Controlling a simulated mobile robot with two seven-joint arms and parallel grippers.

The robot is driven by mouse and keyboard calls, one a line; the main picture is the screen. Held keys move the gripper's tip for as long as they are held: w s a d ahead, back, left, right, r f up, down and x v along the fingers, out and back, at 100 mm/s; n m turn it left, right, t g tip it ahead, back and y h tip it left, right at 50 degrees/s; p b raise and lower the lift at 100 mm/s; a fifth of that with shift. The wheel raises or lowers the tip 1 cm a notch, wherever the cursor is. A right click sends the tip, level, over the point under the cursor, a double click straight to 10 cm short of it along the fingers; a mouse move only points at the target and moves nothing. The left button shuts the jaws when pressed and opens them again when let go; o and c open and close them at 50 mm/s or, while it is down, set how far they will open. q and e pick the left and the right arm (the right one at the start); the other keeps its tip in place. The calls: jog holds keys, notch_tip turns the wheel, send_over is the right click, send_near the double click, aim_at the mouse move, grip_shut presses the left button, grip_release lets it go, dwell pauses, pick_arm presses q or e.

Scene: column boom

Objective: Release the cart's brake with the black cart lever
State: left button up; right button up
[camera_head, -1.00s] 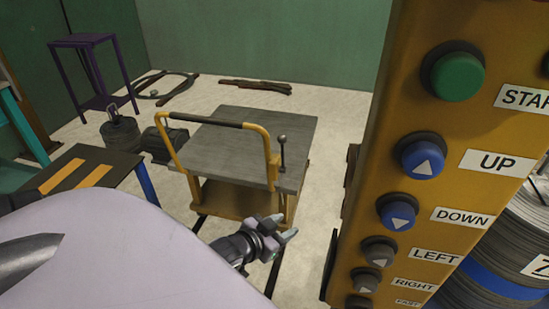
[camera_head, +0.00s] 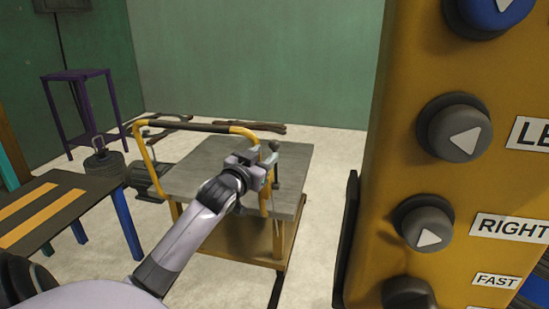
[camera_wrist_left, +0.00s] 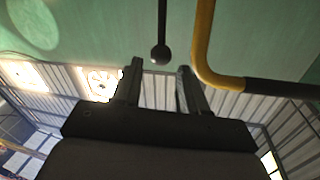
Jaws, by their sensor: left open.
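The black cart lever (camera_head: 275,147) stands at the right side of the cart (camera_head: 240,170); its round dark knob is at the top. In the left wrist view the thin lever hangs down from the top edge, with its knob (camera_wrist_left: 160,55) in line with the gap between my fingertips. My left gripper (camera_head: 266,158) is open, right beside the lever in the head view and partly covering it. In the wrist view the left gripper's fingers (camera_wrist_left: 160,72) have nothing between them, and the knob is just beyond the tips. My right gripper is not in view.
The cart's yellow push handle (camera_head: 146,150) runs close to the gripper; its bend (camera_wrist_left: 212,78) is right of the fingers. A large yellow button pendant (camera_head: 400,110) fills the right side. A striped table (camera_head: 60,195) stands left, a purple stand (camera_head: 75,75) behind.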

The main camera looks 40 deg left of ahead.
aim_at(272, 148)
pick_arm(q)
jog(key=shift+w+a+r, duration=0.1)
jog(key=shift+w+a, duration=0.1)
jog(key=shift+w, duration=0.2)
jog(key=shift+b+x, duration=1.05)
jog(key=shift+x, duration=2.15)
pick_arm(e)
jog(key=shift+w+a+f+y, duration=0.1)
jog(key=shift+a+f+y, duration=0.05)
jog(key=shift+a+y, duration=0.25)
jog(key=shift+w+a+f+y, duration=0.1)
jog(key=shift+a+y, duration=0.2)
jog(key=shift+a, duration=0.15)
pick_arm(q)
grip_shut()
